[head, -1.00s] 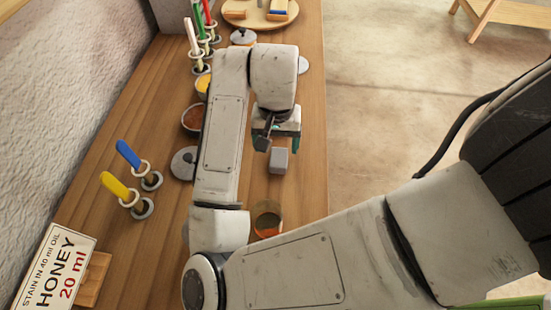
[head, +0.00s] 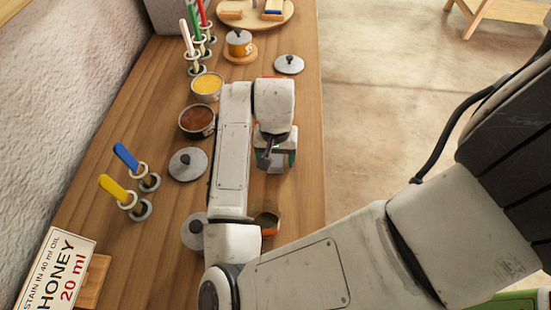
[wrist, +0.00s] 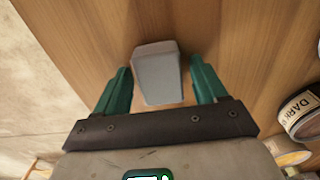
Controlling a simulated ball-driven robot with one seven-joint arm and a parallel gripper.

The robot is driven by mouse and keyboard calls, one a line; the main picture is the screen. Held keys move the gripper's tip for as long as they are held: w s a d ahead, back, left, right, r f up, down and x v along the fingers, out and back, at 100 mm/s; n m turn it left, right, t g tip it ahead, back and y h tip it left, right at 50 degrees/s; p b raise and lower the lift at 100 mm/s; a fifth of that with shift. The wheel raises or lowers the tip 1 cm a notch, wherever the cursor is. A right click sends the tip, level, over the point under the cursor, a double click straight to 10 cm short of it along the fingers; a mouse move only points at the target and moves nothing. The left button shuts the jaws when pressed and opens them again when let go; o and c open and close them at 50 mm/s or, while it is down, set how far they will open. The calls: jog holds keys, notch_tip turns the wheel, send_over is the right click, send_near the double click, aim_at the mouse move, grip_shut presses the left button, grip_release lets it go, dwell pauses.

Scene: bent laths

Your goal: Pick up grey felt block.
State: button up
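The grey felt block (wrist: 158,75) stands on the wooden bench in the wrist view, between the two green fingers of my gripper (wrist: 160,70). The fingers are spread, with a visible gap on either side of the block, so they are not closed on it. In the head view my gripper (head: 275,160) is over the block's spot near the bench's right edge and largely hides the block.
An open pot (head: 266,218) stands just nearer than my gripper. Brown (head: 197,121) and yellow (head: 206,86) pots and a grey lid (head: 188,164) lie left of my arm. A can labelled DARK (wrist: 300,108) is at right in the wrist view.

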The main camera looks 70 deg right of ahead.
aim_at(275, 157)
jog(key=c, duration=0.8)
jog(key=shift+c, duration=0.2)
jog(key=shift+r, duration=0.5)
notch_tip(275, 157, up, 2)
jog(key=shift+r, duration=0.15)
jog(key=s+d+r+p, duration=0.2)
jog(key=s+d+r, duration=0.7)
jog(key=d, duration=0.1)
jog(key=shift+s+r, duration=0.35)
